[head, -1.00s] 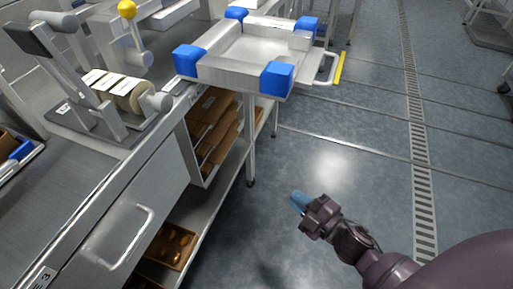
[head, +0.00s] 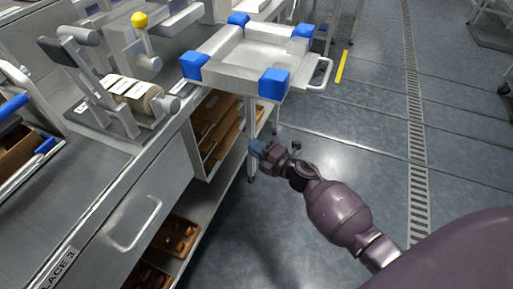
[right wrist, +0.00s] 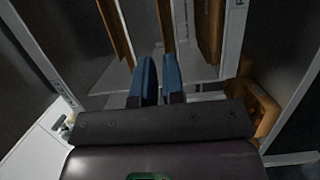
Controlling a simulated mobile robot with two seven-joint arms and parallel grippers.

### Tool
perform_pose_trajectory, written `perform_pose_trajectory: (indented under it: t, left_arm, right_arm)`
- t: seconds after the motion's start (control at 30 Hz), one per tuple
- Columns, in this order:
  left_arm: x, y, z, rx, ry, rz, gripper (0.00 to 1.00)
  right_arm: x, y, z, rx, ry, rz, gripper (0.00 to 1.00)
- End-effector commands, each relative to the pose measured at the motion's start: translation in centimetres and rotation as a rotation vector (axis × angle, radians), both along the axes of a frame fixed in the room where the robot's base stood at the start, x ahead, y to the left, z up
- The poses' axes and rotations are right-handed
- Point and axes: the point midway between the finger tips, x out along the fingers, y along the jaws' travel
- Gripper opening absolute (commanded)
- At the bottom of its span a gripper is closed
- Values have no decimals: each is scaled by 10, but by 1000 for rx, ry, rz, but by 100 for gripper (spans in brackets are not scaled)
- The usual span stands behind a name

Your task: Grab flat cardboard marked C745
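Several brown flat cardboards (head: 212,112) stand in a rack under the bench in the head view. No C745 marking can be read on any of them. In the right wrist view, upright brown boards show ahead, one (right wrist: 165,26) just beyond the fingertips and a wider one (right wrist: 209,32) to its right. My right gripper (head: 257,148) has blue fingers and is in front of the rack's open side. In the right wrist view its fingers (right wrist: 160,78) are a narrow gap apart, with nothing seen held between them. My left gripper is not in view.
A steel frame with blue corner blocks (head: 274,84) juts out above the rack. A lower shelf holds brown trays (head: 178,237). A roll dispenser (head: 135,92) stands on the bench (head: 75,190). The floor (head: 330,145) to the right is clear.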

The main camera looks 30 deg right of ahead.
Motion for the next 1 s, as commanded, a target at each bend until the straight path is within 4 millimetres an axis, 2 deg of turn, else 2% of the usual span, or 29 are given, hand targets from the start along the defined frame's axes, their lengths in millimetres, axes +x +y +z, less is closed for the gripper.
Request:
perform_pose_trajectory:
  t: [0.6,0.8,1.0]
  left_arm:
    - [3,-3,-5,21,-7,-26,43]
    - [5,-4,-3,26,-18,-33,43]
    - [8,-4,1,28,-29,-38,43]
  right_arm:
    - [78,33,-3,0,2,0,10]
    - [93,39,-1,1,2,0,10]
    - [96,40,0,1,0,-1,10]
